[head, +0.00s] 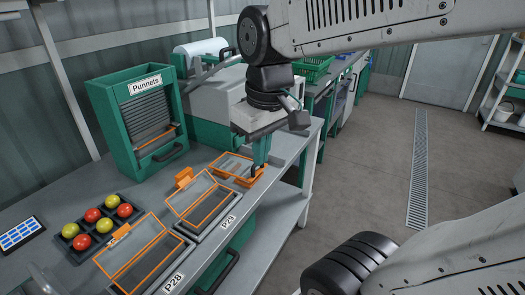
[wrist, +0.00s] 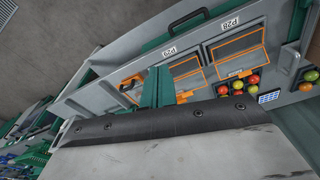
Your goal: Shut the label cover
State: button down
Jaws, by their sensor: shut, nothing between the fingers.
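Several orange-edged clear covers lie along the front of the bench; I cannot tell which one is the label cover. One (head: 137,258) is by the P28 tag, and it also shows in the wrist view (wrist: 238,50). Another (head: 200,197) is by the P29 tag, with an orange tab at its back; it also shows in the wrist view (wrist: 187,75). A smaller orange-edged piece (head: 232,167) lies to their right. My gripper (head: 258,168) is shut and empty, pointing down at this piece's right end. I cannot tell whether they touch. The green fingers show in the wrist view (wrist: 157,88).
A green Punnets dispenser (head: 115,120) stands at the back of the bench, with a grey-white machine (head: 215,98) to its right. A black tray of red and yellow-green tomatoes (head: 98,225) and a blue-celled panel (head: 20,234) lie at left. The floor at right is clear.

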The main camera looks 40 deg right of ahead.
jog(key=w+d+f+n, duration=0.1)
jog(key=w+d+f, duration=0.1)
jog(key=w+d, duration=0.65)
jog(key=w+d+f+n, duration=0.2)
jog(key=w+d+f, duration=0.1)
jog(key=w+d, duration=0.55)
jog(key=w+f, duration=0.1)
jog(key=f, duration=0.3)
jog(key=w+a+f, duration=0.1)
jog(key=f, duration=0.3)
jog(key=w+a+f, duration=0.1)
jog(key=f, duration=0.4)
jog(key=shift+s, duration=0.1)
jog(key=shift+s+f, duration=0.2)
jog(key=shift+f, duration=0.7)
jog(key=shift+s+f, duration=0.25)
jog(key=shift+f, duration=0.1)
notch_tip(320, 180, up, 14)
jog(key=s+d, duration=0.1)
jog(key=s, duration=0.1)
jog(key=shift+s+r, duration=0.15)
jog(key=shift+r, duration=0.1)
